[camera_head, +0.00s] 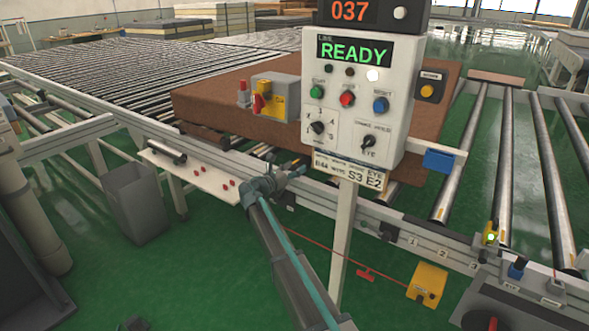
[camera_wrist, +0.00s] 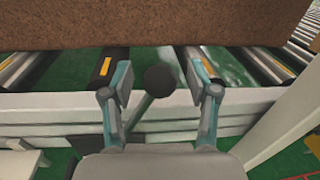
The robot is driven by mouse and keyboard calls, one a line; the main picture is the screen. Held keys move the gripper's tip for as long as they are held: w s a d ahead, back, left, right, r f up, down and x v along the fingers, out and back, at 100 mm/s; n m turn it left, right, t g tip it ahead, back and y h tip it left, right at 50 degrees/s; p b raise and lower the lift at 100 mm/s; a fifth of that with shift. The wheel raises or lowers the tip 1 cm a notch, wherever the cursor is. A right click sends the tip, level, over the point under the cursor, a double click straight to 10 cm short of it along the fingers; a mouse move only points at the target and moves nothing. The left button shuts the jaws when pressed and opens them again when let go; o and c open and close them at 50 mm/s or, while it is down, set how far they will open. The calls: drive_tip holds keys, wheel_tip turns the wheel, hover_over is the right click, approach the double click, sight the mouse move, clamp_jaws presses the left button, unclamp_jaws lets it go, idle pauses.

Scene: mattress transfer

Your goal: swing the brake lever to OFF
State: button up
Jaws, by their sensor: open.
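The brake lever, a black ball knob (camera_wrist: 159,79) on a grey stem (camera_wrist: 141,108), shows in the wrist view. Its stem slants down to the left. My gripper (camera_wrist: 160,84) is open, with one finger on each side of the knob and a visible gap to both. In the head view my gripper (camera_head: 285,180) is at the near rail of the roller conveyor, left of the panel post. It largely hides the lever there. No OFF mark is readable.
A brown mattress (camera_head: 215,105) lies on the rollers just beyond my gripper. A white control panel (camera_head: 345,105) reading READY stands on a post (camera_head: 343,235) close to the right. A red cord (camera_head: 330,252) and yellow box (camera_head: 427,284) are at lower right. A grey bin (camera_head: 135,205) stands left.

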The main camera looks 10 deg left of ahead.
drive_tip(key=shift+w+d, duration=0.15)
drive_tip(key=shift+c, duration=0.2)
clamp_jaws()
